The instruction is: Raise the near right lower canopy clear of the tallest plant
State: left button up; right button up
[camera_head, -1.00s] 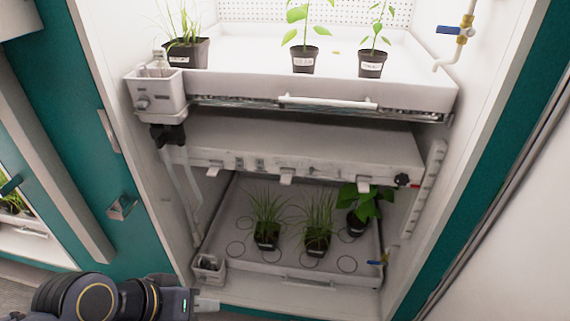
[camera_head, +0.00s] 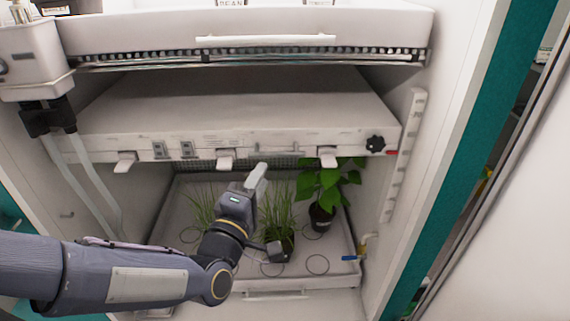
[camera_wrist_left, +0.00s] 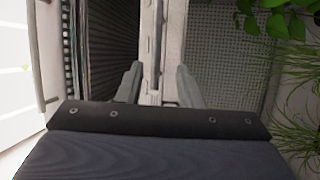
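The lower canopy (camera_head: 255,143) is a white panel across the lower chamber. Its front edge has several tabs, a small handle and a dark knob (camera_head: 375,143) at the right. My left gripper (camera_head: 257,176) is just below and in front of this edge, right of the middle tab (camera_head: 226,158). In the wrist view the fingers (camera_wrist_left: 158,85) are open, with the canopy's front edge (camera_wrist_left: 159,35) between their directions; contact cannot be told. The broad-leaved plant (camera_head: 325,185) reaches close under the right tab (camera_head: 328,156). A grassy plant (camera_head: 277,212) stands behind my gripper arm. My right gripper is not in view.
Another grassy plant (camera_head: 200,208) stands left in the lower tray (camera_head: 345,268). The upper tray (camera_head: 250,32) hangs above the canopy. A slotted white rail (camera_head: 403,150) is on the right wall. A blue-handled valve (camera_head: 350,258) sits at the tray's front right.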

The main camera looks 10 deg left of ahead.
aim_at(273, 156)
pick_arm(q)
jog(key=p+x, duration=0.1)
jog(key=x, duration=0.7)
jog(key=shift+r, duration=0.1)
jog(key=shift+s, duration=0.1)
grip_shut()
jog(key=shift+r, duration=0.15)
